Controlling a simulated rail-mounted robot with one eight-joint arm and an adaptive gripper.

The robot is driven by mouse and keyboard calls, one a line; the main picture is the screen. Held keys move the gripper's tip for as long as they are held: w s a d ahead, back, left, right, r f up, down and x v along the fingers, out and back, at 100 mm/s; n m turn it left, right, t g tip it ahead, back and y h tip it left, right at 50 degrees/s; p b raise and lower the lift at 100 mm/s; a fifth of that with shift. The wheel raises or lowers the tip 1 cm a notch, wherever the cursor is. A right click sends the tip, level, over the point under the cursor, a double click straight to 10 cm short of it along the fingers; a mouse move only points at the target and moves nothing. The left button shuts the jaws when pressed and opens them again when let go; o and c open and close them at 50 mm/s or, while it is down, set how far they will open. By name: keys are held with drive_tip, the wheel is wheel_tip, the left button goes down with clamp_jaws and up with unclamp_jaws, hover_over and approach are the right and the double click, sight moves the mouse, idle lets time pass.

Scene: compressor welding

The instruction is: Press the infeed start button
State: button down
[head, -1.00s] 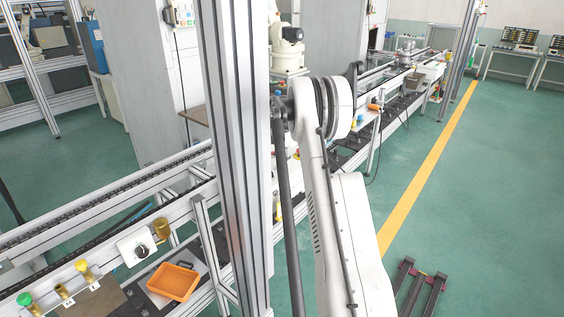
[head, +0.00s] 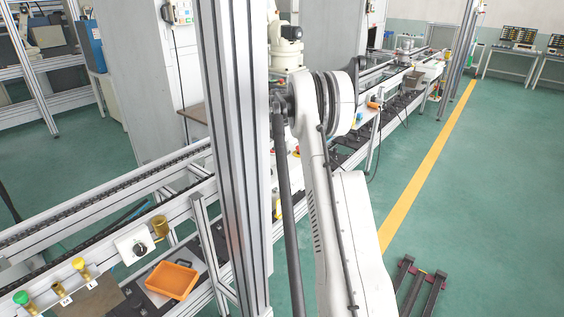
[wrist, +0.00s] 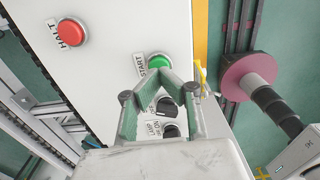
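In the wrist view the green start button (wrist: 159,62), with a START label beside it, sits on a white control panel (wrist: 112,25). My gripper (wrist: 178,84) is in front of this panel, its fingertips close to the button's lower right in the picture. The fingers look brought together at the tips and hold nothing. Whether they touch the button or panel cannot be told. In the head view my gripper is hidden behind my arm.
A red HALT button (wrist: 70,31) is left of the start button. Dark selector knobs (wrist: 167,107) show between my fingers. A pink-and-black cylindrical part (wrist: 250,75) stands at the right. In the head view an orange tray (head: 171,281) lies by the conveyor; green floor is open at the right.

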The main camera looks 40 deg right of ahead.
sight(281, 164)
wheel_tip(281, 164, up, 11)
drive_tip(key=b, duration=0.1)
drive_tip(key=shift+s, duration=0.1)
idle(1.0)
